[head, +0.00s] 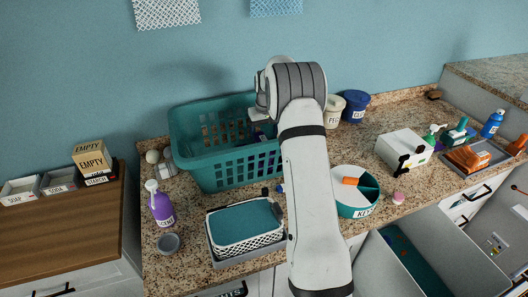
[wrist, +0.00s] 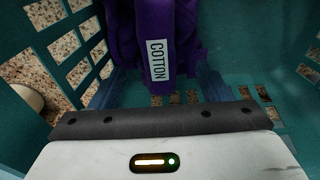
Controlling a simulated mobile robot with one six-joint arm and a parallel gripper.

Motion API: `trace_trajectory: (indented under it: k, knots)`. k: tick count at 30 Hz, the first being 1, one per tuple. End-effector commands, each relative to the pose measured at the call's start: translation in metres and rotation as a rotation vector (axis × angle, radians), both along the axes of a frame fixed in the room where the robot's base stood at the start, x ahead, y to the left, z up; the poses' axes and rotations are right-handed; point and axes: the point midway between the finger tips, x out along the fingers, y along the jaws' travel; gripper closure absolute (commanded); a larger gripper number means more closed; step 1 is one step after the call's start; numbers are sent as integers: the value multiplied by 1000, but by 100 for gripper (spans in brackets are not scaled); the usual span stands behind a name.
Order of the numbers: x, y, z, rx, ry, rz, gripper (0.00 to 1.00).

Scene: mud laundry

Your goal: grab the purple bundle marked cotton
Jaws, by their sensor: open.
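The purple bundle with a white COTTON label (wrist: 180,40) lies inside the teal laundry basket, at the top middle of the wrist view. The teal laundry basket (head: 205,170) stands on the granite counter in the head view. My gripper (wrist: 160,90) reaches down into the basket, with its fingers on either side of the bundle's lower part in the wrist view. The gripper is open. I cannot tell whether the fingers touch the bundle. In the head view my arm and the basket wall hide most of the bundle.
A round teal KEYS tray (head: 356,207) is right of my arm. Open drawers (head: 430,250) jut out at front right.

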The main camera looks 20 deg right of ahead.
Motion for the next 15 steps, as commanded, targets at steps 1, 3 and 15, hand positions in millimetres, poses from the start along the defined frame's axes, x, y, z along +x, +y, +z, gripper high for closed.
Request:
trace_trajectory:
  k: [1,3,15]
  knots:
    - [0,0,-5,1,2,0,29]
    - [0,0,-11,1,3,0,29]
    - [5,-1,-57,1,1,1,29]
